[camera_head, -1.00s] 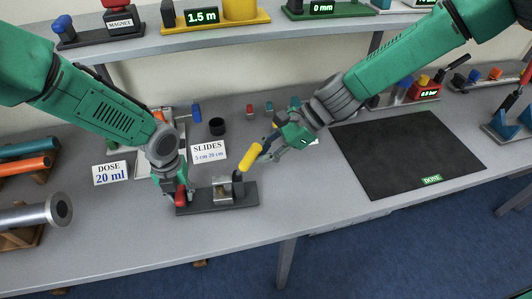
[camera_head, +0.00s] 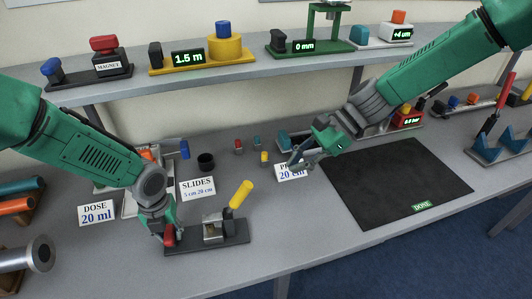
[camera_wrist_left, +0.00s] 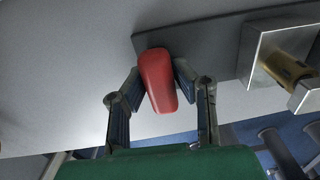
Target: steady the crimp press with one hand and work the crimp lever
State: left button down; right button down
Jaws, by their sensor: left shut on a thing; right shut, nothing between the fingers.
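The crimp press (camera_head: 213,228) stands on a dark base plate (camera_head: 236,236) near the table's front edge. Its lever has a yellow grip (camera_head: 241,194), tilted up to the right, with nothing holding it. A red handle (camera_head: 170,236) stands at the left end of the plate. My left gripper (camera_head: 166,232) is shut on this red handle; the left wrist view shows the red handle (camera_wrist_left: 158,80) between both fingers, with the metal press block (camera_wrist_left: 278,50) to the right. My right gripper (camera_head: 296,163) is shut and empty, above the table to the upper right of the lever, clear of it.
A black mat (camera_head: 395,185) marked DONE lies on the right. Label cards for DOSE (camera_head: 97,213) and SLIDES (camera_head: 197,188) stand around the press. A black cup (camera_head: 206,161) and small coloured pieces are behind. A shelf (camera_head: 210,73) with devices runs along the back.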

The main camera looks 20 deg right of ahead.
pick_arm(q)
jog(key=c, duration=1.2)
grip_release()
